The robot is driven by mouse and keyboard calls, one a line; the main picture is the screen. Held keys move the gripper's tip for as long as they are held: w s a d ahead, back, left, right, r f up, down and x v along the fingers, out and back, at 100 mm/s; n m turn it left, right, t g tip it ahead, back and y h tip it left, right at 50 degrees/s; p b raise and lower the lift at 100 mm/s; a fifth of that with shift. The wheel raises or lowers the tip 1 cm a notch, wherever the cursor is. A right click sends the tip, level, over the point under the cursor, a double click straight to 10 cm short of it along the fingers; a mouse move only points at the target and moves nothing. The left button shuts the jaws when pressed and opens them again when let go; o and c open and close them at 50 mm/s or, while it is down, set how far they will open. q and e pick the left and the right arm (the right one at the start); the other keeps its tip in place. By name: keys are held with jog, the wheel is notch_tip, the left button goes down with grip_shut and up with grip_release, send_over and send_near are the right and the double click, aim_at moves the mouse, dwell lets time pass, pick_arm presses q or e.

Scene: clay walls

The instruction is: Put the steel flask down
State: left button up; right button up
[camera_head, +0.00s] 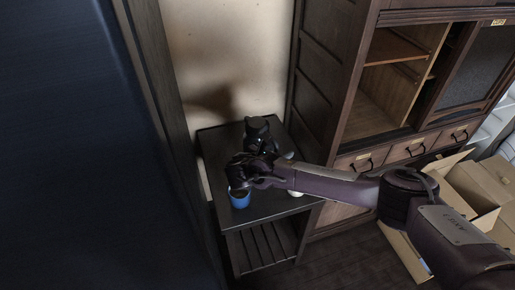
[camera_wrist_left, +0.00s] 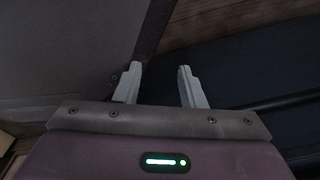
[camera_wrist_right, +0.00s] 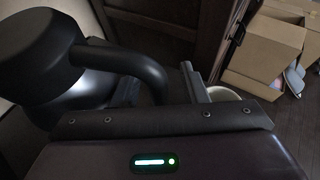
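The flask shows as a dark, almost black jug (camera_head: 258,130) with a round lid, upright at the back of a small dark side table (camera_head: 222,143). Its base is partly hidden by my arm. In the right wrist view the flask (camera_wrist_right: 38,55) fills the left side, and its curved handle reaches in between my fingers. My right gripper (camera_head: 243,172) is at the flask's near side. In its wrist view the right finger (camera_wrist_right: 195,82) stands apart from the handle; the other is hard to see in shadow. My left gripper (camera_wrist_left: 158,85) is open and empty, outside the head view.
A blue cup (camera_head: 239,199) stands near the table's front left edge, just below my right gripper. A white item (camera_head: 295,192) is partly hidden behind my right arm. A wooden cabinet (camera_head: 318,80) rises close on the right. Open cardboard boxes (camera_head: 468,190) are at far right.

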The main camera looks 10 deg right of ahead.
grip_shut()
dwell(1.2)
jog(key=shift+w+r, duration=0.1)
jog(key=shift+r, duration=0.05)
